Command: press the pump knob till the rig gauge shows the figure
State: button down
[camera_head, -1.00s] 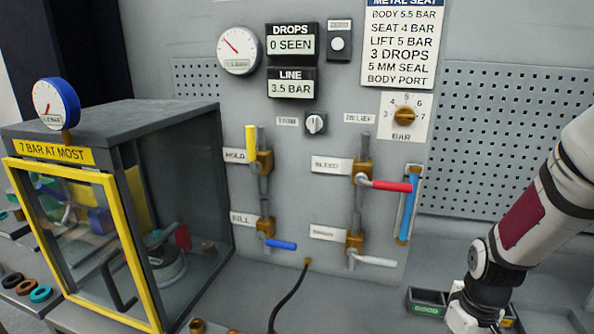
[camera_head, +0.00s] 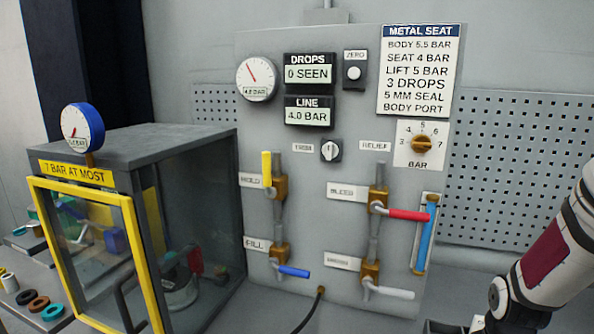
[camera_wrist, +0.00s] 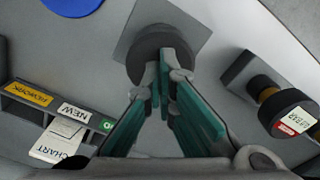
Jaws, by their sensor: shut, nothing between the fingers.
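A dark round knob (camera_wrist: 150,50) on a square grey plate, which looks like the pump knob, shows in the wrist view. My gripper (camera_wrist: 164,62) has its teal fingers shut and empty, with the tips over the knob's face; whether they touch it I cannot tell. The white dial gauge (camera_head: 257,79) is at the panel's upper left; its small figure is blurred and looks like about 4 bar. The LINE display (camera_head: 308,112) reads 4.0 BAR. A blue-rimmed gauge (camera_head: 82,128) on the cabinet has its needle low. My gripper is outside the head view.
The card (camera_head: 418,70) lists SEAT 4 BAR and LIFT 5 BAR. The DROPS display (camera_head: 308,70) reads 0 SEEN. Valve levers and the relief dial (camera_head: 421,144) are on the panel. A black cylindrical device (camera_wrist: 285,108) stands right of my fingers, a labelled tray (camera_wrist: 55,115) left.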

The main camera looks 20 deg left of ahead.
jog(key=shift+r+p, duration=1.05)
jog(key=shift+r, duration=1.85)
jog(key=shift+r+p, duration=0.8)
jog(key=shift+r, duration=1.7)
